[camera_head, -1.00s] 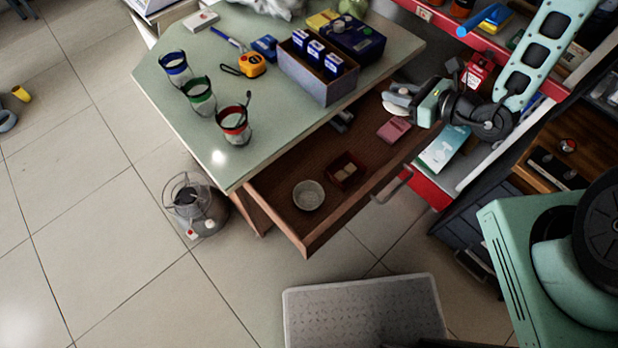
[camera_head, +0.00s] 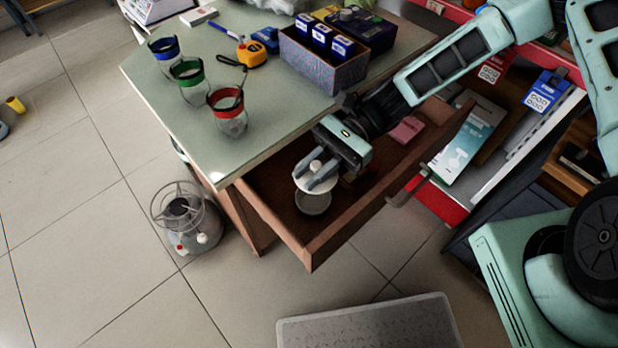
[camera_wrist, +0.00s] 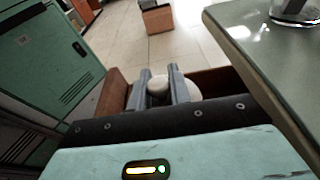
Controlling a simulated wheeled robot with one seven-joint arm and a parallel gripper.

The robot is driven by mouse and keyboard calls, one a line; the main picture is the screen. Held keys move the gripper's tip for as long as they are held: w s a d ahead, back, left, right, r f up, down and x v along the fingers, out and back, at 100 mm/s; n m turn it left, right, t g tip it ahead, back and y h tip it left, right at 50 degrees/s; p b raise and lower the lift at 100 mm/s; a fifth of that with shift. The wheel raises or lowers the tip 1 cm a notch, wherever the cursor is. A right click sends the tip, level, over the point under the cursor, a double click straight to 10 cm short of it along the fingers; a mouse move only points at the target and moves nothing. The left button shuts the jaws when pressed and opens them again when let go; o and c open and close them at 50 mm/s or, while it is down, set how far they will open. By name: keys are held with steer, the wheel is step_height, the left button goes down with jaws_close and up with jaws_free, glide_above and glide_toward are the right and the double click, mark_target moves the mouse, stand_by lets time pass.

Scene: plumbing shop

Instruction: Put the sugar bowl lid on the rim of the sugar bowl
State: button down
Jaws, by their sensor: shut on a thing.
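The white sugar bowl lid (camera_head: 303,179) is held by its knob between the fingers of my gripper (camera_head: 317,178), over the open drawer. The gripper is shut on it; in the wrist view the pale lid (camera_wrist: 193,91) shows around the fingers of my gripper (camera_wrist: 160,88). The grey sugar bowl (camera_head: 313,204) stands in the drawer, partly hidden behind the lid in the head view. The lid appears above the bowl and toward its far side. I cannot tell the exact gap between them. The bowl is not visible in the wrist view.
The wooden drawer (camera_head: 318,249) is pulled out from the green-topped table (camera_head: 215,140). Several glasses with coloured bands stand on the table, including a red-banded glass (camera_head: 229,113). A box of blue packs (camera_head: 321,70) stands near the drawer side. A pink item (camera_head: 407,130) lies inside the drawer.

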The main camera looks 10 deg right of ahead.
steer(key=shift+w+a+f, duration=0.2)
steer(key=shift+a+f, duration=0.05)
steer(key=shift+f, duration=0.25)
step_height(320, 180, down, 7)
steer(key=b, duration=0.7)
steer(key=shift+r+b, duration=0.15)
steer(key=shift+b, duration=0.15)
steer(key=shift+f, duration=0.9)
steer(key=c, duration=1.2)
jaws_free()
steer(key=shift+d, duration=0.1)
